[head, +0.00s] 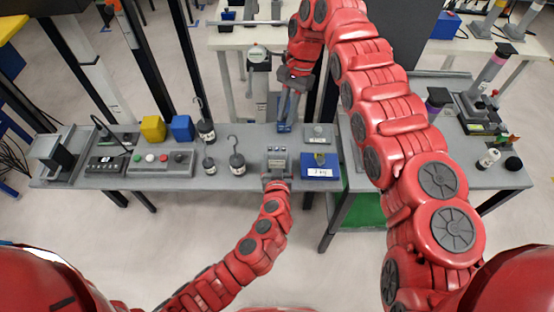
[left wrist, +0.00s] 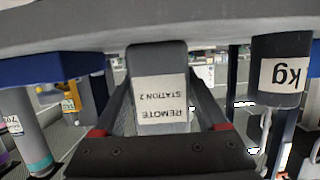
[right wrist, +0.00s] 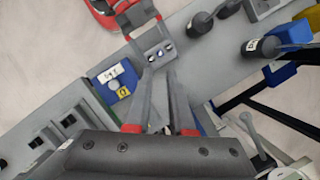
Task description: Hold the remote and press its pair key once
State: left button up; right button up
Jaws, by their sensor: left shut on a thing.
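The grey remote (head: 277,160) stands at the front edge of the table with its small keys facing up. In the left wrist view its label, "REMOTE STATION 2", shows upside down on the remote (left wrist: 160,92). My left gripper (head: 275,178) is shut on it from the front. My right gripper (head: 284,126) points down behind the remote, apart from it, with a narrow gap between its fingers. In the right wrist view the remote's key face (right wrist: 160,52) lies just beyond the fingertips (right wrist: 159,72). I cannot read which key is the pair key.
A blue cube (head: 182,128) and a yellow cube (head: 152,128) sit behind. Dark posts rise along the table's back.

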grip_shut()
dwell(1.4)
